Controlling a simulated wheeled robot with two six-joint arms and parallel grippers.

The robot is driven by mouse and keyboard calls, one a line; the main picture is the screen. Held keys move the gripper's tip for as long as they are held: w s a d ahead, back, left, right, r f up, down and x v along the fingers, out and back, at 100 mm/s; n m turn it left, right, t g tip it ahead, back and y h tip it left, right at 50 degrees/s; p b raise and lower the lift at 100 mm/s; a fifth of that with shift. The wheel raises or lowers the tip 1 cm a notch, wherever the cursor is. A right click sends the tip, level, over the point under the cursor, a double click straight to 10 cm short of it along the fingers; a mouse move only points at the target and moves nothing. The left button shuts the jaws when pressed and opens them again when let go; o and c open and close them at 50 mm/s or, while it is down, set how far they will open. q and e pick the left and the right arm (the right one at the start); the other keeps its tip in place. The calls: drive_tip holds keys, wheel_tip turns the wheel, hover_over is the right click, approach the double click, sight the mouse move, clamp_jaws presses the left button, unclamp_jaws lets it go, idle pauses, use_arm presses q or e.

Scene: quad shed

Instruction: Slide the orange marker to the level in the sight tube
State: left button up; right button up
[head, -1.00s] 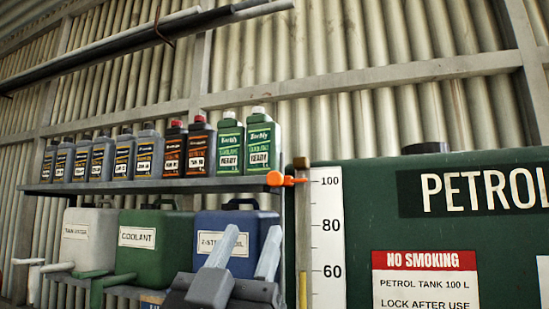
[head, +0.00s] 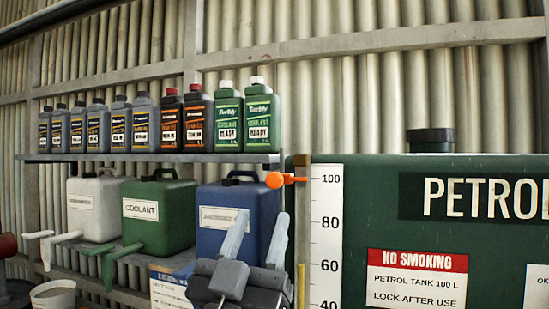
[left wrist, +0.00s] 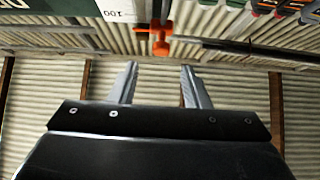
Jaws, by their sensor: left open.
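The orange marker (head: 275,180) sits at the top of the white scale (head: 327,240), level with the 100 mark, with its pointer toward the scale. The sight tube (head: 301,275) runs down the scale's left side, and yellowish liquid shows in its lower part. My left gripper (head: 255,240) is open and empty, below the marker and in front of the blue container. In the left wrist view the marker (left wrist: 160,38) shows beyond and above the two open fingers (left wrist: 156,80), apart from them. My right gripper is not in view.
The green petrol tank (head: 380,225) fills the right side. A shelf (head: 150,157) with several bottles is at the left. White, green and blue containers (head: 225,235) with spouts stand below it. A bucket (head: 52,294) is at lower left.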

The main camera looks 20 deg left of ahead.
sight(273, 184)
use_arm(q)
drive_tip(key=p+x, duration=0.4)
drive_tip(key=x, duration=0.3)
drive_tip(key=shift+w+a+r+p, duration=0.1)
drive_tip(key=shift+w+r+p, duration=0.15)
drive_tip(key=shift+p, duration=0.15)
drive_tip(key=shift+w+r+p, duration=0.35)
drive_tip(key=shift+w+r, duration=0.1)
drive_tip(key=shift+r, duration=0.05)
clamp_jaws()
drive_tip(key=shift+f, duration=0.1)
